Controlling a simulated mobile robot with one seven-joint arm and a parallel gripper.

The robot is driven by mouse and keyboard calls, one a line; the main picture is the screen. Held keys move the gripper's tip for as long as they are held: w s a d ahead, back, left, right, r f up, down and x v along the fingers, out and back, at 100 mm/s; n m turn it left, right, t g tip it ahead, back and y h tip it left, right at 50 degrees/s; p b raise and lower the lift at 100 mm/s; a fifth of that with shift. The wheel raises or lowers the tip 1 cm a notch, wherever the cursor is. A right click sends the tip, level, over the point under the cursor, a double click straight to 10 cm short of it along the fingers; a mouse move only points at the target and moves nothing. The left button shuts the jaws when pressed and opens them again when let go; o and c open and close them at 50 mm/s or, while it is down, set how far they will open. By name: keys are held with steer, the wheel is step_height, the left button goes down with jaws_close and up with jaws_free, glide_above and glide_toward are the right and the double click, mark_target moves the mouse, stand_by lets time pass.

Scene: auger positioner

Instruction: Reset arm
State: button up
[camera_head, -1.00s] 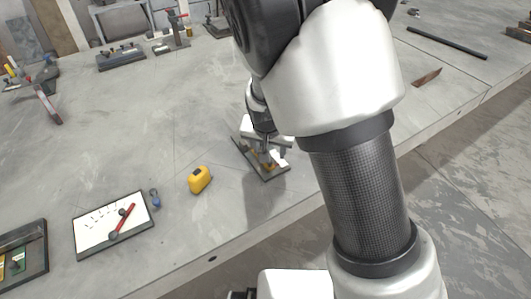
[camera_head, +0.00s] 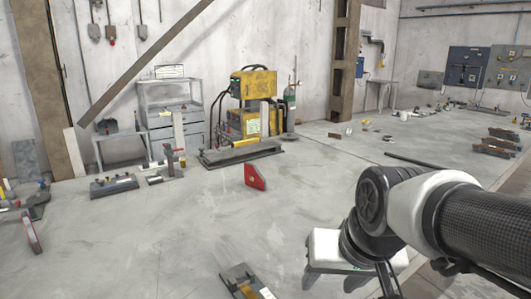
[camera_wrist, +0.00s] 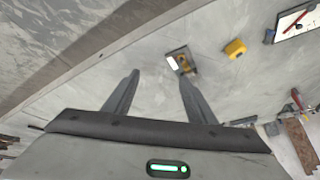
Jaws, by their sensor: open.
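My gripper (camera_wrist: 158,78) is open, with its two fingers spread and nothing between them in the wrist view. In the head view my arm reaches in from the right, and the white gripper body hangs over the front of the table at lower right. A small dark plate with a yellowish part and a white piece (camera_head: 243,284) lies on the table, left of my gripper. The plate also shows beyond the fingertips in the wrist view (camera_wrist: 181,61), apart from them.
A yellow tape measure (camera_wrist: 235,48) and a white board with a red tool (camera_wrist: 297,20) lie on the grey table (camera_head: 140,240). A red block (camera_head: 255,177) stands mid-table. Clamps and a yellow machine (camera_head: 252,85) are farther back. The table's middle is mostly clear.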

steer(key=s+d+r+h+p, duration=0.1)
steer(key=s+d+r, duration=0.2)
steer(key=s, duration=0.3)
step_height(320, 180, up, 12)
steer(key=p, duration=1.1)
steer(key=shift+f+n+t+p, duration=0.2)
steer(key=shift+n+t+p, duration=0.1)
steer(key=shift+p, duration=0.05)
steer(key=shift+a, duration=0.1)
